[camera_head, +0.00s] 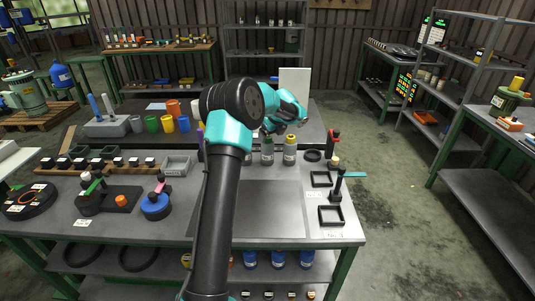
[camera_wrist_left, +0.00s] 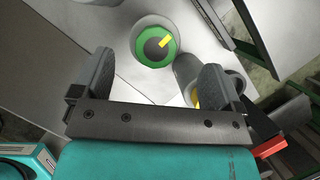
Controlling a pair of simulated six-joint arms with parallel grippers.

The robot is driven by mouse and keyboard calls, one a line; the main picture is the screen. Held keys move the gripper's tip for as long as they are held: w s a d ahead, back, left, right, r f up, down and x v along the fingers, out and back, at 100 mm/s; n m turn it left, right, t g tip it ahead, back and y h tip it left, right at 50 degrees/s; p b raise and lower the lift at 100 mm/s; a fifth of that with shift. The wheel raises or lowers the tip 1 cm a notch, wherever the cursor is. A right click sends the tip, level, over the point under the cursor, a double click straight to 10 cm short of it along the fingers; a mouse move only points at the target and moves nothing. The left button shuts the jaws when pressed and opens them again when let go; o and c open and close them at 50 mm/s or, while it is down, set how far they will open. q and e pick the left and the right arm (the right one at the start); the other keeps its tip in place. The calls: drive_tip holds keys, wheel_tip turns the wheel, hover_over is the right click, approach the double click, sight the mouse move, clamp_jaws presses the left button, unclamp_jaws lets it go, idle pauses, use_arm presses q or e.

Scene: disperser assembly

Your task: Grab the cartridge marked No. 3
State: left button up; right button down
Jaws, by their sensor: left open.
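A cartridge with a green cap (camera_head: 267,147) and one with a yellow cap (camera_head: 290,146) stand upright side by side at the back of the near bench. Their labels are too small to read, so I cannot tell which is No. 3. My left gripper (camera_head: 272,128) is above them, its fingers mostly hidden by my wrist. In the left wrist view my left gripper (camera_wrist_left: 155,72) is open and empty. The green cap (camera_wrist_left: 153,50) shows beyond and between its fingers. The yellow-capped cartridge (camera_wrist_left: 190,70) is partly hidden behind the right finger. My right gripper is not in view.
Black square frames (camera_head: 331,216) and a dark upright tool (camera_head: 338,187) stand at the bench's right. A grey tray (camera_head: 177,166), a blue round part (camera_head: 155,207) and small dark blocks (camera_head: 100,163) lie left. The grey plate (camera_head: 270,210) in the middle is bare.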

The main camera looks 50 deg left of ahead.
sight(269, 137)
use_arm(q)
drive_tip(key=shift+s+x, duration=0.1)
drive_tip(key=shift+x, duration=1.2)
drive_tip(key=shift+s+x, duration=0.15)
drive_tip(key=shift+x, duration=1.15)
drive_tip(key=shift+a+r, duration=0.1)
drive_tip(key=shift+r, duration=0.05)
clamp_jaws()
